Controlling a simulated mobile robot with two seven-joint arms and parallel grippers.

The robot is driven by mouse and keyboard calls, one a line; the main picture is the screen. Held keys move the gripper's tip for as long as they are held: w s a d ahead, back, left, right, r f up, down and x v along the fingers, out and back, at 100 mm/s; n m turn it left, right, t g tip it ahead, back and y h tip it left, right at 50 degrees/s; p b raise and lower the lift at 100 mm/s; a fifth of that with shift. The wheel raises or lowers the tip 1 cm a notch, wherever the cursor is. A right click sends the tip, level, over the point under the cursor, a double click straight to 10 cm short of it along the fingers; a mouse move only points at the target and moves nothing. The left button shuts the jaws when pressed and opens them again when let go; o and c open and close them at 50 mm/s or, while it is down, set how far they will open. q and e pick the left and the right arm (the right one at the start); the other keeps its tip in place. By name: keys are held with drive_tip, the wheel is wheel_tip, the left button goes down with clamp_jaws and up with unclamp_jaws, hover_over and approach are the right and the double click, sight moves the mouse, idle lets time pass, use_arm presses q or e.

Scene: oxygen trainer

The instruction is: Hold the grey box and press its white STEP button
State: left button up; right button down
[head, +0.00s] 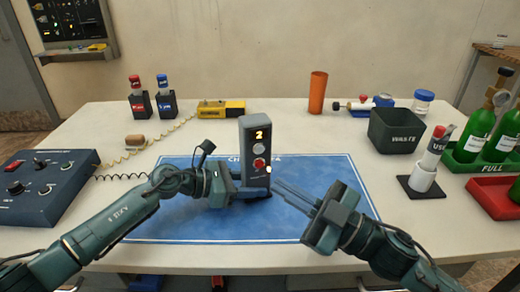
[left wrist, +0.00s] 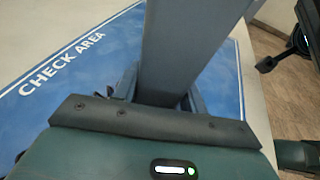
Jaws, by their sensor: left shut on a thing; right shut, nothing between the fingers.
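The grey box (head: 256,143) stands upright over the blue check-area mat (head: 330,205). Its display shows an orange "2", with a white button and a red button below. My left gripper (head: 253,191) is shut on the lower part of the box. In the left wrist view the grey box (left wrist: 185,45) rises between the fingers, its face out of sight. My right gripper (head: 276,183) is shut and empty, its fingertips close to the box's lower right front. I cannot tell whether they touch it.
A blue-grey control box (head: 48,182) with a coiled cable is at the left. A dark waste bin (head: 397,131), a white holder with a tube (head: 423,178) and green bottles (head: 478,134) stand at the right.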

drive_tip(key=shift+s+d, duration=0.15)
drive_tip(key=shift+s, duration=0.45)
drive_tip(key=shift+w, duration=0.15)
approach(248, 146)
drive_tip(key=shift+w+a+r, duration=0.15)
drive_tip(key=shift+a+r, duration=0.1)
drive_tip(key=shift+a, duration=0.35)
drive_tip(key=shift+w+a+r, duration=0.1)
drive_tip(key=shift+a+r, duration=0.1)
drive_tip(key=shift+a, duration=0.4)
drive_tip(key=shift+w+a+r, duration=0.15)
drive_tip(key=shift+a+r, duration=0.1)
drive_tip(key=shift+a, duration=0.35)
drive_tip(key=shift+w, duration=0.1)
idle(0.4)
drive_tip(key=shift+w+a, duration=0.1)
drive_tip(key=shift+w, duration=0.2)
drive_tip(key=shift+w+a, duration=0.15)
drive_tip(key=shift+w, duration=0.25)
idle(0.6)
drive_tip(key=shift+s, duration=0.15)
drive_tip(key=shift+s+d, duration=0.25)
drive_tip(key=shift+s, duration=0.4)
